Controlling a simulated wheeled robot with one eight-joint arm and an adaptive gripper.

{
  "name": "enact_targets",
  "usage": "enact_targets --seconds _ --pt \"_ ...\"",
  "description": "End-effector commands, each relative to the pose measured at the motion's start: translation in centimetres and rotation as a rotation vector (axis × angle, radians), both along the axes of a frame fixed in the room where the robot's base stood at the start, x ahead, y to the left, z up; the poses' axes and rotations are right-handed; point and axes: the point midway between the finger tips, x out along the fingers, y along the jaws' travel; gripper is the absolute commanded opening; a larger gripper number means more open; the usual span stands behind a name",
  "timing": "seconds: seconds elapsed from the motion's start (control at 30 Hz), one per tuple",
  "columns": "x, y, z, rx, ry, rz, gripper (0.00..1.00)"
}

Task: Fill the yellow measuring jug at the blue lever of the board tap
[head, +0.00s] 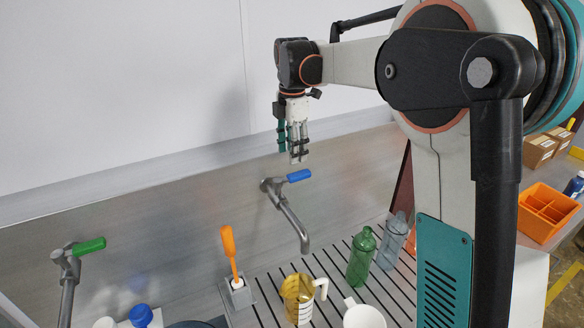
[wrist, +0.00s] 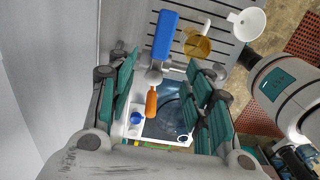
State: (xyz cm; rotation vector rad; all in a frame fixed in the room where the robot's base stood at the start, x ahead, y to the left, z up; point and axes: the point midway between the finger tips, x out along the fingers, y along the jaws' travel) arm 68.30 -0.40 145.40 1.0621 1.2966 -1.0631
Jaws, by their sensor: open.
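The yellow measuring jug (head: 291,297) stands upright on the slatted drainboard, with its white handle to the right. It also shows in the wrist view (wrist: 197,45). The tap spout (head: 291,217) comes out from the metal back board and ends above the jug's area; I cannot tell if it is exactly over the opening. No water shows. The blue lever (head: 299,175) sits on top of this tap and also shows in the wrist view (wrist: 166,35). My gripper (head: 298,158) is open and empty, pointing down just above the lever, apart from it.
A second tap with a green lever (head: 89,246) is at left. An orange-handled brush (head: 229,243) stands in a holder. The basin (wrist: 166,112) lies beside the drainboard.

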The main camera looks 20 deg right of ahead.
Motion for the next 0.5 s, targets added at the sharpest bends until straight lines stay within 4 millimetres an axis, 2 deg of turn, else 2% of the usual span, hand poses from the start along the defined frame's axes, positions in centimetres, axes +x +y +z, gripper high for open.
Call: enact_targets --seconds 0.3,0.5 --pt "0.0 0.0 -5.4 0.000 0.000 -0.001 0.47" --pt "0.0 0.0 -7.3 0.000 0.000 -0.001 0.47"
